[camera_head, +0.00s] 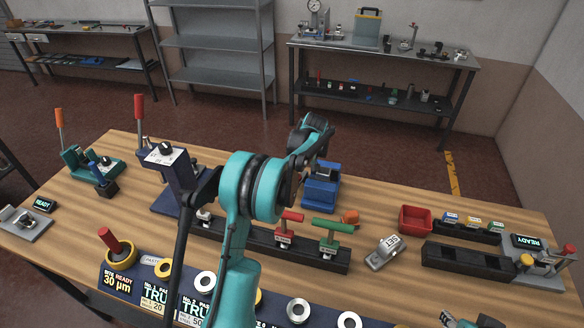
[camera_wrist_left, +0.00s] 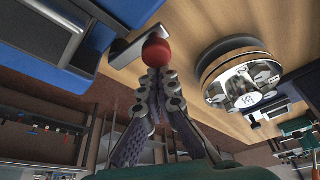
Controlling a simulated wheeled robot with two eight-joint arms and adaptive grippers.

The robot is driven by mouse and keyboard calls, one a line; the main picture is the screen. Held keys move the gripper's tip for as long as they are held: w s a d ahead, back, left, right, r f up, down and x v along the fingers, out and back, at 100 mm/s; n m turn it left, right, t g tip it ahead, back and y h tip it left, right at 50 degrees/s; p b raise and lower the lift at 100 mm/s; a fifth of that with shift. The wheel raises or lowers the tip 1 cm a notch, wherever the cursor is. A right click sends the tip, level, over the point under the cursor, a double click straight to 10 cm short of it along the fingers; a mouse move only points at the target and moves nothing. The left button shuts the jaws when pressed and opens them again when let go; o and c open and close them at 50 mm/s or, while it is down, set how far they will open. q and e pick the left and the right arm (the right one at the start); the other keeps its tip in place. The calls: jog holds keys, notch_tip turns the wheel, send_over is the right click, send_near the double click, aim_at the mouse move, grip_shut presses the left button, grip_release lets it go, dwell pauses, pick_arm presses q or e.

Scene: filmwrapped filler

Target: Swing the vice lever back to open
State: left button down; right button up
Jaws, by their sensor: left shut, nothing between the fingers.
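The blue vice (camera_head: 322,190) stands on the table just right of my left wrist in the head view. In the left wrist view its blue body (camera_wrist_left: 110,30) fills the upper left. A grey lever (camera_wrist_left: 135,42) reaches out from beside it and ends in a red ball knob (camera_wrist_left: 156,51). My left gripper (camera_wrist_left: 160,76) is shut and empty, its fingertips right at the knob; I cannot tell whether they touch it. The arm hides this gripper and the lever in the head view. Part of my right gripper (camera_head: 472,321) shows at the bottom right edge.
A dark press (camera_head: 168,170) stands left of my arm. A long dark rack (camera_head: 300,252) with red- and green-handled tools lies in front of the vice. A grey SET block (camera_head: 384,252) and red bin (camera_head: 415,219) are to the right. Table is bare behind the vice.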

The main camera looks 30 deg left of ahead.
pick_arm(q)
jog(key=shift+d, duration=0.5)
dwell(0.3)
